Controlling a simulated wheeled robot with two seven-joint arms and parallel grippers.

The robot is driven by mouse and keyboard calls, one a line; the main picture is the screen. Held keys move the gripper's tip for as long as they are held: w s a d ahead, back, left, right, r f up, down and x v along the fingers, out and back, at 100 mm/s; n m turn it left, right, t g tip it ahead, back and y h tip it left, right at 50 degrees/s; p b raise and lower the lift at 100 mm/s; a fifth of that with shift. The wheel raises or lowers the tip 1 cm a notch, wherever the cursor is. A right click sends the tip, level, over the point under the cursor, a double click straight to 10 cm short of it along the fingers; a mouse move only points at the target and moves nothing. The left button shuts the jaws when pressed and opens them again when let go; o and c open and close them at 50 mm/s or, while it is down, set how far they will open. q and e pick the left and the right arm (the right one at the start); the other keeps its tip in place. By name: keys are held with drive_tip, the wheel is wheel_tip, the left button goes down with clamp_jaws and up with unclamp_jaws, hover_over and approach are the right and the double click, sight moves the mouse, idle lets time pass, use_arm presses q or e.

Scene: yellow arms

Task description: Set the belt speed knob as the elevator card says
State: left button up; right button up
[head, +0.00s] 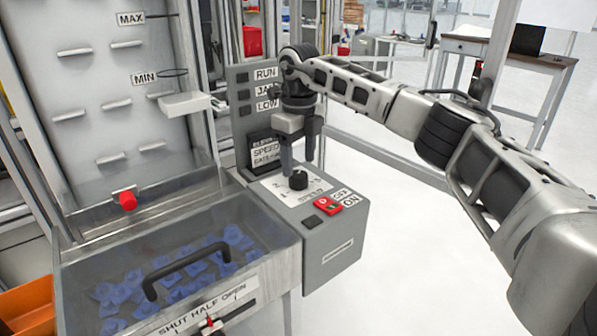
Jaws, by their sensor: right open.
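The belt speed knob (298,179) is black and round, on a white dial plate (283,192) marked SPEED, on top of a grey control box (333,230). The elevator card (265,154) stands behind the dial; I make out SPEED and GATE on it, but the rest is too small or hidden. My right gripper (302,168) points down with its fingers open, just above and behind the knob. I cannot tell whether a finger touches the knob. My left gripper is not in view.
A red switch (327,206) marked OFF and ON sits beside the dial. A panel with RUN, JA and LOW labels (266,88) rises behind. On the left, a clear-lidded hopper (190,205) with a black handle (185,270) holds blue pieces. Open floor lies at right.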

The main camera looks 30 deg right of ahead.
sight(299, 174)
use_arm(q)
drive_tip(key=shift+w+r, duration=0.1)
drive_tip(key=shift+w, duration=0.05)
use_arm(e)
drive_tip(key=shift+f, duration=2)
drive_tip(key=c, duration=1)
